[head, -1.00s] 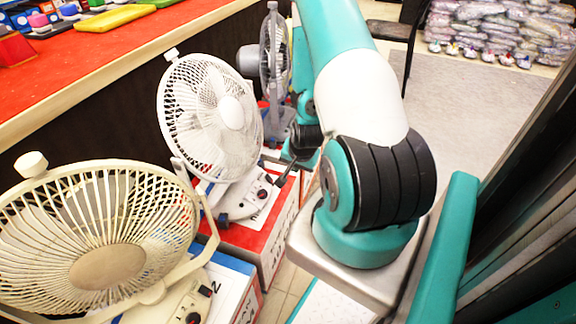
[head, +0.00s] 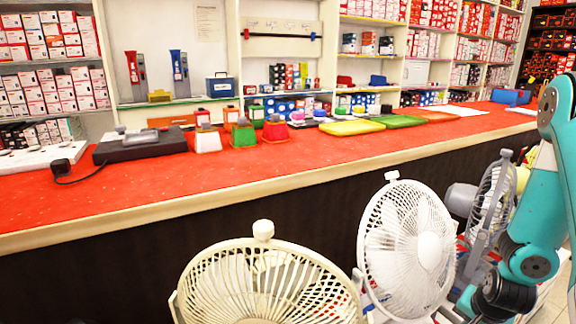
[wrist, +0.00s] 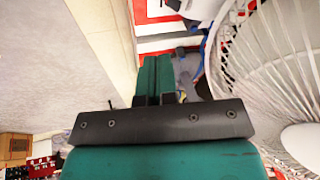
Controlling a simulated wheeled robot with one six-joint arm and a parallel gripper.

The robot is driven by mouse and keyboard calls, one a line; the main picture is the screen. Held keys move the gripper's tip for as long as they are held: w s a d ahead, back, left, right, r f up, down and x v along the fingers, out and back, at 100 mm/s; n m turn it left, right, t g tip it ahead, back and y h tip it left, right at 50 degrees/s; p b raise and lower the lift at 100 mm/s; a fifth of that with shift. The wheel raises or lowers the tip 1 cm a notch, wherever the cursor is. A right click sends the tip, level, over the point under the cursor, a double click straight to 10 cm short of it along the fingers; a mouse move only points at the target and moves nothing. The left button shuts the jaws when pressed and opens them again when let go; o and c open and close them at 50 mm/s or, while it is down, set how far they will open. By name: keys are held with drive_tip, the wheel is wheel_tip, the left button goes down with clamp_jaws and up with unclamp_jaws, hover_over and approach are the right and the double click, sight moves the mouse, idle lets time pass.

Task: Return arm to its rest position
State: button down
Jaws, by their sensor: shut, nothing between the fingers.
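My arm (head: 540,215) shows at the right edge of the head view, teal with a dark joint low down. It hangs folded beside the white fan (head: 408,245) and the grey fan (head: 490,210). In the head view I cannot make out the fingers.
A cream fan (head: 265,285) stands at the bottom of the head view. Behind the fans runs a long red counter (head: 330,150) with a dark front. Coloured pots, trays and a black device (head: 140,147) sit on it. Stocked shelves (head: 290,50) line the back wall.

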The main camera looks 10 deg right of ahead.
drive_tip(key=w+a+r+n+y, duration=0.1)
drive_tip(key=w+a+r+n, duration=0.1)
drive_tip(key=a+r+n, duration=0.45)
drive_tip(key=w+a+r+n+y, duration=0.1)
drive_tip(key=w+a+r+n, duration=0.15)
drive_tip(key=a+r, duration=0.6)
drive_tip(key=s+a+r+n+g+y, duration=0.2)
drive_tip(key=s+a+r+n, duration=0.5)
drive_tip(key=a, duration=0.3)
drive_tip(key=s+a+r+n+g+y, duration=0.2)
drive_tip(key=s+a+r+n, duration=0.2)
drive_tip(key=s+a+r, duration=0.45)
wheel_tip(320, 180, up, 22)
drive_tip(key=a+p, duration=0.1)
drive_tip(key=p, duration=2.3)
drive_tip(key=shift+w+a, duration=0.15)
drive_tip(key=shift+w, duration=0.05)
drive_tip(key=shift+r, duration=0.1)
